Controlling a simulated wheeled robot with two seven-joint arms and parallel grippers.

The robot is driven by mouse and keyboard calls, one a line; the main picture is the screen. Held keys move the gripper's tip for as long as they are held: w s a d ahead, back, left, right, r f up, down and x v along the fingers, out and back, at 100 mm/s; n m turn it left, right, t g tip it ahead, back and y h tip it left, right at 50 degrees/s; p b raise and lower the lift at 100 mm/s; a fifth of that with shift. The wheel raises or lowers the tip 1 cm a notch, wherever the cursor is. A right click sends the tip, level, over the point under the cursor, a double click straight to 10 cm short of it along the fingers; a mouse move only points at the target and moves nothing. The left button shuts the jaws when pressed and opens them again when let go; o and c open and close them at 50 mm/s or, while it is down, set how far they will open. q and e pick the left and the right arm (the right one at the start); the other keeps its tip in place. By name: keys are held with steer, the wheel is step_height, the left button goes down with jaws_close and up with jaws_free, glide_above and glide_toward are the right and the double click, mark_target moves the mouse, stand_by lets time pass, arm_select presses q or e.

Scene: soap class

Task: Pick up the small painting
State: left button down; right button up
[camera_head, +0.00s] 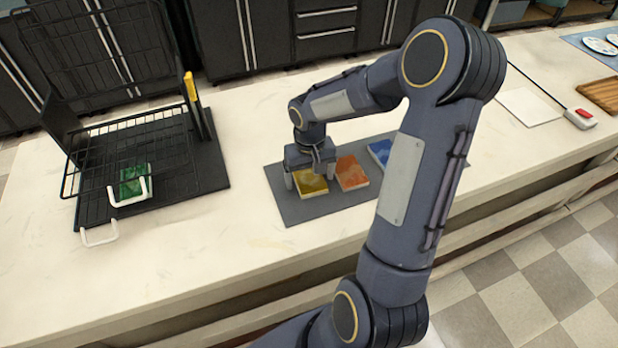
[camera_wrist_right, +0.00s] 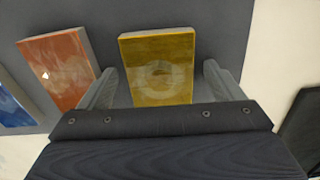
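Several small paintings lie on a grey mat (camera_head: 290,207) on the counter. The yellow painting (camera_head: 309,184) is at the left, the orange one (camera_head: 351,173) beside it and the blue one (camera_head: 380,152) further right, partly behind my arm. A green painting (camera_head: 134,181) is in the black rack at the left. My right gripper (camera_head: 310,182) is over the yellow painting. In the right wrist view its open fingers stand on either side of the yellow painting (camera_wrist_right: 158,68), with gaps visible. The orange painting (camera_wrist_right: 60,68) lies just beyond the left finger. My left gripper is out of view.
The black wire rack (camera_head: 205,165) with white hooks stands on the left of the counter (camera_head: 200,255). A white board (camera_head: 527,107), a red-and-white item (camera_head: 580,118) and a wooden board (camera_head: 602,94) are at the right. The counter front left is clear.

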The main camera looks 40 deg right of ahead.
mark_target(309, 179)
steer(key=c, duration=0.9)
steer(key=shift+c, duration=0.2)
steer(key=shift+r, duration=0.1)
steer(key=shift+w+r, duration=0.1)
steer(key=shift+r, duration=0.4)
step_height(309, 179, up, 2)
steer(key=shift+r, duration=0.15)
steer(key=w+a+r+b, duration=0.2)
steer(key=w+a+r, duration=0.3)
steer(key=a+r, duration=0.4)
steer(key=a, duration=0.4)
steer(key=shift+w+r+b, duration=0.15)
steer(key=shift+r+b, duration=0.2)
